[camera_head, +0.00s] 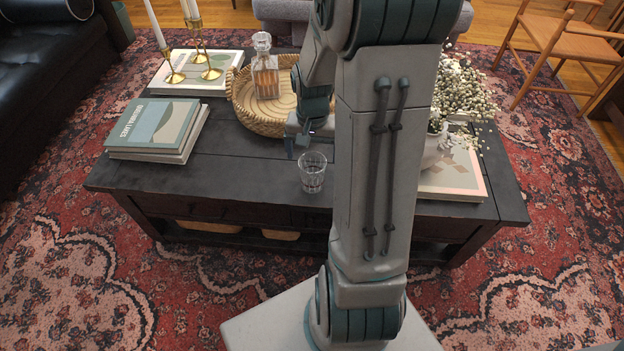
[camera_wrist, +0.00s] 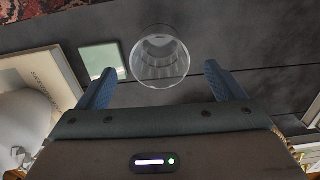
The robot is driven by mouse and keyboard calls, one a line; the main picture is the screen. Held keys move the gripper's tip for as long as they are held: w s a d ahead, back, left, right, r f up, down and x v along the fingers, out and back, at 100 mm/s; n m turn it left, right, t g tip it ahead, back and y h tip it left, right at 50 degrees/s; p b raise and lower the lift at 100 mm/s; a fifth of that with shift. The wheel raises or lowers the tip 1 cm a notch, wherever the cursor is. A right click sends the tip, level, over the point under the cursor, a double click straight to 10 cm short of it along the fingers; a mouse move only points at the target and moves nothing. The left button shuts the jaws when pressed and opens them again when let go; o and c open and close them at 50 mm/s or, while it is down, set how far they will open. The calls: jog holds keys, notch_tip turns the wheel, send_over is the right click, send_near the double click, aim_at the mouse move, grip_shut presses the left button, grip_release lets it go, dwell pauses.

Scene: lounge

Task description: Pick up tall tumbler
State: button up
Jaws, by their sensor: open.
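The tall tumbler (camera_head: 312,172) is a clear, ribbed glass. It stands upright near the front edge of the dark coffee table, just left of my arm in the head view. In the wrist view the tumbler (camera_wrist: 159,57) is seen from above, beyond and between my fingertips. My gripper (camera_wrist: 160,85) is open, with a blue finger on either side and nothing held. In the head view my gripper (camera_head: 296,143) is above the table, just behind the tumbler, and partly hidden by my arm.
The coffee table (camera_head: 240,180) holds a stack of books (camera_head: 155,130), brass candlesticks (camera_head: 205,60), a round woven tray (camera_head: 245,105) with a decanter (camera_head: 264,70), and a flower vase (camera_head: 437,145) at right. A pale green square (camera_wrist: 103,60) lies left of the tumbler in the wrist view.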

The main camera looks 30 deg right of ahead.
notch_tip(320, 180, down, 8)
jog(key=b, duration=0.3)
jog(key=shift+f, duration=0.15)
jog(key=c, duration=1.2)
